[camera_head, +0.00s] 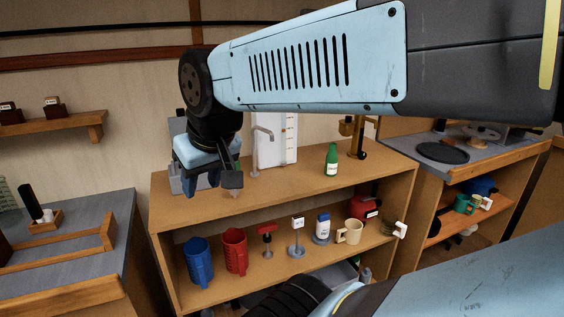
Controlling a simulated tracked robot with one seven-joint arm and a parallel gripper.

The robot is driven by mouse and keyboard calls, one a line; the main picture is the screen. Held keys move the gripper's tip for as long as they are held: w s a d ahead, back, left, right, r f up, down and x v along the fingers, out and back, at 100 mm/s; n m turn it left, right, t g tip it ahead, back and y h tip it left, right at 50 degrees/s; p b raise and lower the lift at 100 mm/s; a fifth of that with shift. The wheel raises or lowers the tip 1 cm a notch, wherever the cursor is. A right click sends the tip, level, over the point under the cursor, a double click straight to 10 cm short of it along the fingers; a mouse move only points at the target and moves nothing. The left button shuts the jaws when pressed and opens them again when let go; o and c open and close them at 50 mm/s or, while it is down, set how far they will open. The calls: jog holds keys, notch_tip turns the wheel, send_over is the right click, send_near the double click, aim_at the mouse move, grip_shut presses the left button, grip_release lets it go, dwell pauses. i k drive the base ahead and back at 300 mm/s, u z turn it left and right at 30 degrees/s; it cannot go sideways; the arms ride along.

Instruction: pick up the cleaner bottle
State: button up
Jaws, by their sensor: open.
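A green bottle (332,161) with a pale label stands upright on the wooden counter top (290,190), right of the middle. A small white and blue container (322,227) stands on the shelf below it. I cannot tell from the labels which one is the cleaner bottle. My gripper (211,184) hangs over the left part of the counter, fingers pointing down, open, with nothing seen between the fingers. It is well to the left of the green bottle and apart from it. The gripper's far side is partly hidden.
A tap (262,140) stands between my gripper and the green bottle. A brass fixture (357,135) stands right of the bottle. The shelf holds a blue mug (198,262), a red mug (235,251) and a beige mug (350,232). The counter's front middle is clear.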

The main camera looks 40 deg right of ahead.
aim_at(331, 161)
jog(key=u, duration=0.55)
jog(key=k, duration=1.8)
jog(key=z, duration=1.25)
jog(key=i, duration=1.05)
